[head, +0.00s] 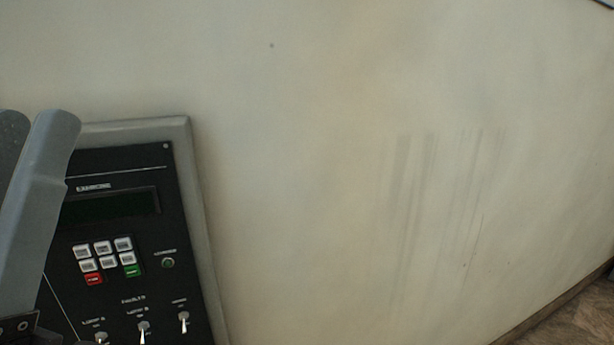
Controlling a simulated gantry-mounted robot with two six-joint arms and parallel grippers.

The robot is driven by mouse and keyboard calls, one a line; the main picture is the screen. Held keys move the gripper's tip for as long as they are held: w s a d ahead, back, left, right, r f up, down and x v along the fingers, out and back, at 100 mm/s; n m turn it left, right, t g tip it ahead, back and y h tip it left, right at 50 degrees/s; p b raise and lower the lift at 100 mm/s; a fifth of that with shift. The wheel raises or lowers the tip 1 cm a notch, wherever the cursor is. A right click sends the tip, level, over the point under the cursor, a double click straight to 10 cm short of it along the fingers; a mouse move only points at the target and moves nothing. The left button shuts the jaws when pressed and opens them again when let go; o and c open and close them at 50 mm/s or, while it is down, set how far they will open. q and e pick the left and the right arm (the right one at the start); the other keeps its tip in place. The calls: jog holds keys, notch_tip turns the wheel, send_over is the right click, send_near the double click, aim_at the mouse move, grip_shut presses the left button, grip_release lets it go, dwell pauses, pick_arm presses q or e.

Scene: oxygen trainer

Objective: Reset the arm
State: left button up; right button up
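My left gripper (28,135) shows at the left edge of the head view as two grey fingers pointing up. The fingers lie close together in the picture and one is cut off by the frame, so I cannot tell if they are open or shut. No held object is visible. The gripper is in front of the left part of a black control panel (150,228) and hides some of it. My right gripper is not in view.
The panel has a grey frame (190,180), a dark display (118,205), white keys (103,247), a red key (93,280), a green key (131,271) and toggle switches (183,320). A scuffed cream wall (350,120) fills the rest; brown floor (580,320) shows at lower right.

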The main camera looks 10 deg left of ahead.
pick_arm(q)
notch_tip(320, 180, up, 36)
jog(key=w+g+p, duration=0.1)
jog(key=w+p, duration=0.1)
jog(key=p, duration=3.6)
jog(key=shift+w+d+g, duration=0.2)
jog(key=shift+w+g, duration=0.1)
jog(key=shift+o, duration=0.3)
